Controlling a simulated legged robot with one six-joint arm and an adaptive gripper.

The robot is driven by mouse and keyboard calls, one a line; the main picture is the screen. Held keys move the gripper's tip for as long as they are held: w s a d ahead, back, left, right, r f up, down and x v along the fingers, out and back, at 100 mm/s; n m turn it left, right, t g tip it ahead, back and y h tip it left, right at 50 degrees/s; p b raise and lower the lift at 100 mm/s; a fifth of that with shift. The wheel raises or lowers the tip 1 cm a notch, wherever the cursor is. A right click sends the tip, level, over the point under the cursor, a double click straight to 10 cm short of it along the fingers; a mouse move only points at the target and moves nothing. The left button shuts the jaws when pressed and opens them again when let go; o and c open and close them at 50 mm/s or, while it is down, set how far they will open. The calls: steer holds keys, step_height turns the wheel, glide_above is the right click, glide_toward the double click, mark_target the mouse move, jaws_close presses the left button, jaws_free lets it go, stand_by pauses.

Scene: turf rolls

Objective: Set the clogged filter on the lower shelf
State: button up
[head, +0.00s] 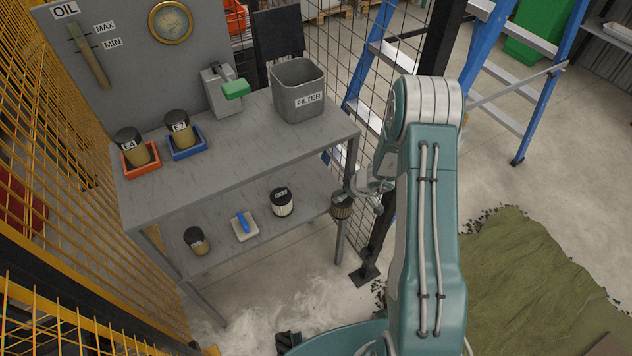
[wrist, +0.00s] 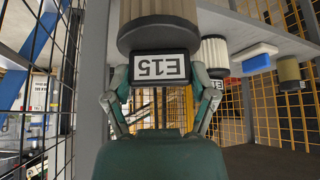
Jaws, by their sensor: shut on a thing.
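My gripper (head: 364,191) is shut on the black cap of a tan filter (head: 342,207), beside the right end of the lower shelf. In the wrist view the picture is turned over; my gripper (wrist: 158,90) has a finger on each side of the cap, and the held filter (wrist: 158,18) carries a label that looks like E15. The lower shelf (head: 262,248) holds a black-capped white pleated filter (head: 281,203) and a tan filter (head: 197,241). I cannot tell whether the held filter is over the shelf or touches it.
A bench leg (head: 345,235) stands close to the held filter. The bench top (head: 230,160) above carries filters E4 (head: 132,150) and E7 (head: 178,132) and a grey FILTER bin (head: 298,92). A mesh fence (head: 375,150) is behind.

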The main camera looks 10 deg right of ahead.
steer(key=w+a+f, duration=0.1)
steer(key=w+a, duration=0.5)
steer(key=w, duration=0.1)
steer(key=shift+f, duration=0.2)
steer(key=shift+w, duration=0.1)
steer(key=o, duration=1.2)
steer(key=shift+f, duration=0.1)
steer(key=shift+o, duration=0.2)
step_height(320, 180, up, 10)
glide_above(335, 193)
